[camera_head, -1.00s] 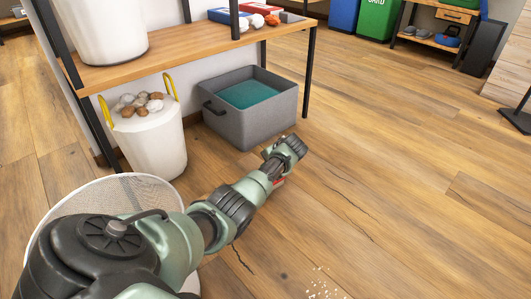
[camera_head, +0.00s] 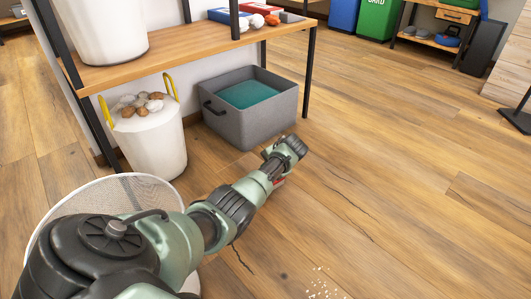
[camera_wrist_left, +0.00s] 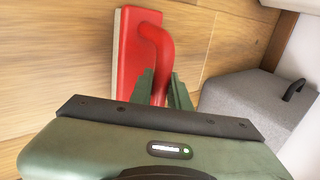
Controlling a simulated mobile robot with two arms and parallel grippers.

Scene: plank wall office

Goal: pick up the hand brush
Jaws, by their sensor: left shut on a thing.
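The hand brush (camera_wrist_left: 130,60) is red, with a pale bristle strip along its left edge in the left wrist view. Its curved red handle runs down between the fingers of my left gripper (camera_wrist_left: 160,90), which is shut on it. In the head view only a small red bit of the brush (camera_head: 279,181) shows beside my left gripper (camera_head: 288,150); my arm hides the rest. The gripper is low, near the wooden floor; I cannot tell whether the brush touches it. My right gripper is not in view.
A grey bin (camera_head: 240,125) with teal contents stands just behind the gripper, under a wooden shelf (camera_head: 175,57). A white basket (camera_head: 158,150) with yellow handles and a mesh basket (camera_head: 60,205) stand left. White crumbs (camera_head: 322,285) lie in front. Floor to the right is clear.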

